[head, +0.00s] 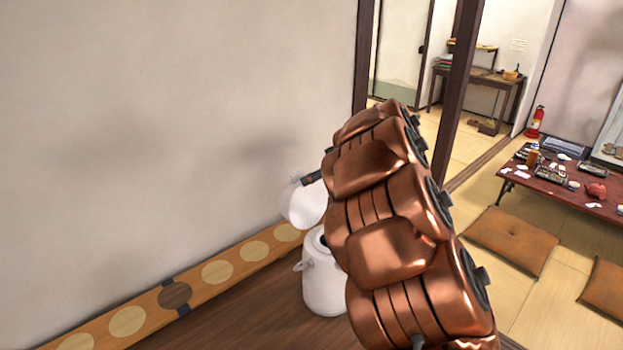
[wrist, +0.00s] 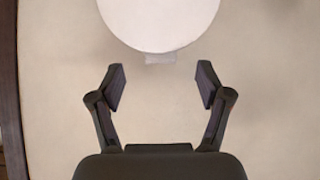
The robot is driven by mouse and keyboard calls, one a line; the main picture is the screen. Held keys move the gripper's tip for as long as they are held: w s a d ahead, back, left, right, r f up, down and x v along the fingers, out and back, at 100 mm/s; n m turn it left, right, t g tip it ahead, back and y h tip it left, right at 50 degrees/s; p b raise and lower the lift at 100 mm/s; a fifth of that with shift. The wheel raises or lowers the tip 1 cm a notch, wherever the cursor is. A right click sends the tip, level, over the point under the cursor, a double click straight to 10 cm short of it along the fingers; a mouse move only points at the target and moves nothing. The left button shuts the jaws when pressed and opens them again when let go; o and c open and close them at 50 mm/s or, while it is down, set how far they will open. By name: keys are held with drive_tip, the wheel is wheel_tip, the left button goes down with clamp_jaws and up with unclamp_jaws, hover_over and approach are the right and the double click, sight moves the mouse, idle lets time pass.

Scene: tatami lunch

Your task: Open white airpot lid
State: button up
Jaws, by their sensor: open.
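The white airpot (head: 322,285) stands on the wooden floor beside the wall, partly hidden behind my copper arm. Its white rounded lid (head: 304,205) shows above the body, tilted up and apart from the body's top at the front. In the wrist view a white round part (wrist: 160,20) with a small tab, seemingly the lid, fills the top centre. My gripper (wrist: 162,85) is open and empty, its two dark fingers below the round part with a gap between. In the head view only a dark piece of the gripper shows by the lid, and the arm hides the rest.
A plain wall is close behind and left of the airpot. A wooden strip with round discs (head: 217,272) runs along the wall's foot. At right are a dark post, a low red table (head: 520,178) with small items, and brown cushions (head: 512,240) on tatami.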

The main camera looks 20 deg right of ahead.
drive_tip(key=v, duration=0.7)
drive_tip(key=shift+s, duration=0.3)
drive_tip(key=shift+r, duration=0.1)
